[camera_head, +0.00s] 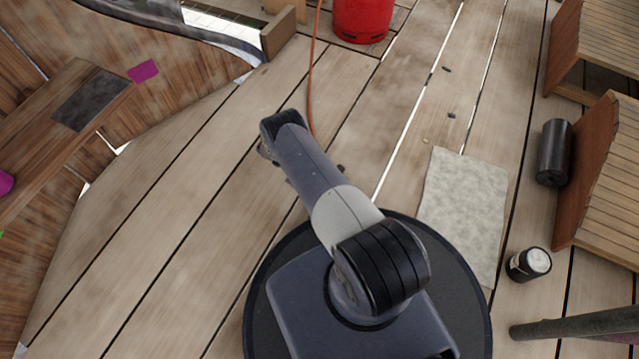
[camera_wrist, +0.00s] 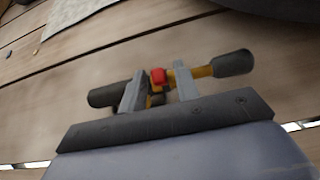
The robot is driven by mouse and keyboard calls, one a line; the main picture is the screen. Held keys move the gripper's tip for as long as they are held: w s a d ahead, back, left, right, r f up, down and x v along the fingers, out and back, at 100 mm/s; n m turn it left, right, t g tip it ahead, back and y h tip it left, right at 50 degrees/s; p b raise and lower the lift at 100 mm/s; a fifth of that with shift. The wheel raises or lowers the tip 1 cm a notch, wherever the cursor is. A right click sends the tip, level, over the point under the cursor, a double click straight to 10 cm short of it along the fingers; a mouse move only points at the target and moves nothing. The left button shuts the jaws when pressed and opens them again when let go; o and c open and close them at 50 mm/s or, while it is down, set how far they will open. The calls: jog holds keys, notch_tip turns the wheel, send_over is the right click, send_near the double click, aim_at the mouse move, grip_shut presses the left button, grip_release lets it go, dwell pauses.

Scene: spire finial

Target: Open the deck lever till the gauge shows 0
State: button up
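My gripper (camera_wrist: 160,88) has its two pale fingers apart in the wrist view. Between and just beyond them is a fitting with a yellow-orange shaft (camera_wrist: 203,72), a small red block (camera_wrist: 158,76) and dark cylindrical ends, over the deck planks. Narrow gaps show beside the red block, and I see no firm clamp on it. I cannot tell whether this fitting is the deck lever. In the head view my wrist hides most of that spot. No gauge face or reading is visible.
An orange hose (camera_head: 312,75) runs along the deck from near the red container (camera_head: 362,18) towards my arm. A pale mat (camera_head: 463,205), a black cylinder (camera_head: 554,152) and a small dark jar (camera_head: 529,264) lie at the right. The planks at left are clear.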

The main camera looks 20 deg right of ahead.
jog(key=shift+v, duration=5.35)
jog(key=shift+s, duration=0.1)
jog(key=shift+x, duration=5.3)
